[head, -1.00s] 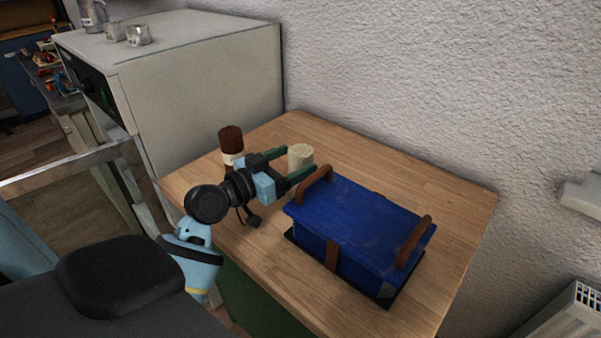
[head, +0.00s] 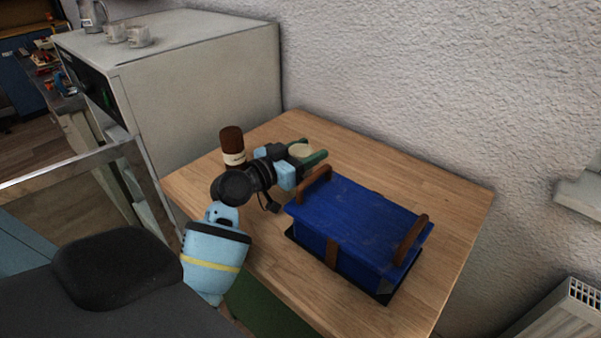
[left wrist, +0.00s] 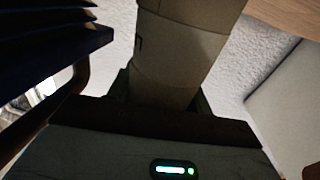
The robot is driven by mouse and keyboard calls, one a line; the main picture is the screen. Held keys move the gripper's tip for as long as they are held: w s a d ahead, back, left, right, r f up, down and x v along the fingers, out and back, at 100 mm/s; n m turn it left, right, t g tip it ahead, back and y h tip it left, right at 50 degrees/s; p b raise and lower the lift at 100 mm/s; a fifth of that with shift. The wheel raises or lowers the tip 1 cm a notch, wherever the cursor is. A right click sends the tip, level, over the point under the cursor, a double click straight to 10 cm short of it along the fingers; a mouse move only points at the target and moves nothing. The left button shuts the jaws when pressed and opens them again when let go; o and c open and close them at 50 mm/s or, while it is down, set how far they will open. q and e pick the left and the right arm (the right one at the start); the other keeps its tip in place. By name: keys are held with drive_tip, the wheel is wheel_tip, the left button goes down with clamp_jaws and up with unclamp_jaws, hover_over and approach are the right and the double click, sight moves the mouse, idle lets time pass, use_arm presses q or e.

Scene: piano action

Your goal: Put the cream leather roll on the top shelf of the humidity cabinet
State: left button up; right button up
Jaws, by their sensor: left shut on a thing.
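The cream leather roll (head: 300,150) stands upright on the wooden table, beside the blue box. My left gripper (head: 307,153) is shut on it, with its green fingers on either side. In the left wrist view the roll (left wrist: 180,45) fills the space between the fingers (left wrist: 165,92). A large pale cabinet (head: 200,80) stands at the left beyond the table; I cannot tell whether it is the humidity cabinet. No shelf inside it shows. My right gripper is not in view.
A blue box (head: 360,225) with brown handles sits close to the right of my left gripper. A brown bottle (head: 232,146) stands close behind it to the left. A metal frame (head: 75,168) is at the left. The table's back right (head: 420,185) is clear.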

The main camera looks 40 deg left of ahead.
use_arm(q)
drive_tip(key=c, duration=0.6)
wheel_tip(320, 180, up, 9)
drive_tip(key=shift+r+p, duration=0.1)
drive_tip(key=shift+p, duration=0.55)
drive_tip(key=shift+r, duration=0.45)
